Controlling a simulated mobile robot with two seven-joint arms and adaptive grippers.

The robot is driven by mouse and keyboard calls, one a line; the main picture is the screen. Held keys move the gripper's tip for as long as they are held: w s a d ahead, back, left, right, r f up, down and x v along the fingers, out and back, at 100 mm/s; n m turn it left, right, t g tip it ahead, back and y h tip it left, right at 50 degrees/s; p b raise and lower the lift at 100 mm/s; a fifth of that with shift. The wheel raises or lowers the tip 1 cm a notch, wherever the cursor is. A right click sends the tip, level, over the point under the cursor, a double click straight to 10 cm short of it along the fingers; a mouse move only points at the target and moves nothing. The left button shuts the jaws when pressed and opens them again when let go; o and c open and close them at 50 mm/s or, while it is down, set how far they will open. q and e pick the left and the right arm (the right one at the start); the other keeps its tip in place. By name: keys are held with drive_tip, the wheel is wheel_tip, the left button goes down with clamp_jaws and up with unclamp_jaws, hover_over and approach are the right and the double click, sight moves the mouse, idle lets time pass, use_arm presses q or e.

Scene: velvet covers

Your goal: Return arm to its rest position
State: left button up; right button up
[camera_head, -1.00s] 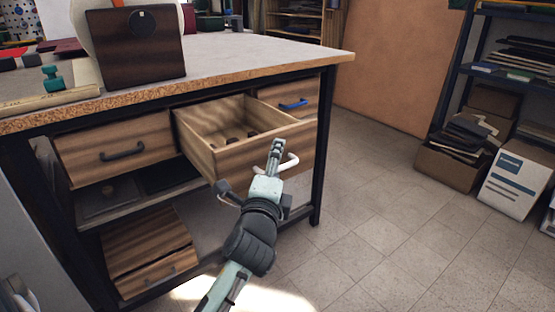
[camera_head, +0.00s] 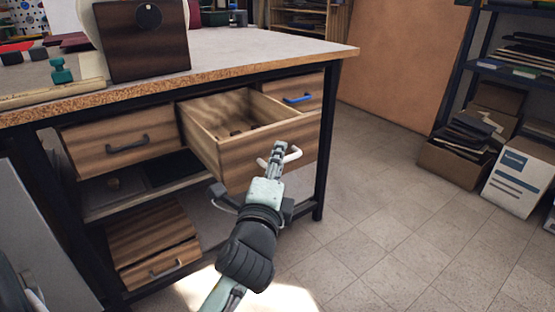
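My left gripper (camera_head: 276,158) is in front of the open middle drawer (camera_head: 245,130), beside its white handle (camera_head: 293,156). Its fingers point up and overlap the handle's left part in the picture. I cannot tell whether they touch the handle or whether they are open or shut. The drawer is pulled out of the workbench and holds a few small dark things (camera_head: 243,130). My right gripper is not in view.
The workbench top (camera_head: 260,44) carries a dark wooden box (camera_head: 143,40) and a green tool (camera_head: 61,72). Closed drawers with a black handle (camera_head: 127,143) and a blue handle (camera_head: 298,99) flank the open one. Cardboard boxes (camera_head: 450,163) stand at right; the floor between is clear.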

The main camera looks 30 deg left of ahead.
use_arm(q)
drive_tip(key=shift+f, duration=0.1)
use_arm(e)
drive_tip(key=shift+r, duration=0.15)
use_arm(q)
drive_tip(key=s+f+n+g+h+p, duration=0.2)
drive_tip(key=s+f+n+g, duration=0.15)
drive_tip(key=f, duration=0.75)
drive_tip(key=s+f+n+g+h+p, duration=0.1)
drive_tip(key=s+f+n+g, duration=0.25)
drive_tip(key=f, duration=0.75)
drive_tip(key=s+d+f+n+g+h+p, duration=0.1)
drive_tip(key=s+f+n+g, duration=0.5)
drive_tip(key=s+f, duration=0.7)
drive_tip(key=shift+d+n+g+h+p, duration=0.35)
drive_tip(key=shift+g+h+p, duration=0.2)
drive_tip(key=shift+h, duration=0.25)
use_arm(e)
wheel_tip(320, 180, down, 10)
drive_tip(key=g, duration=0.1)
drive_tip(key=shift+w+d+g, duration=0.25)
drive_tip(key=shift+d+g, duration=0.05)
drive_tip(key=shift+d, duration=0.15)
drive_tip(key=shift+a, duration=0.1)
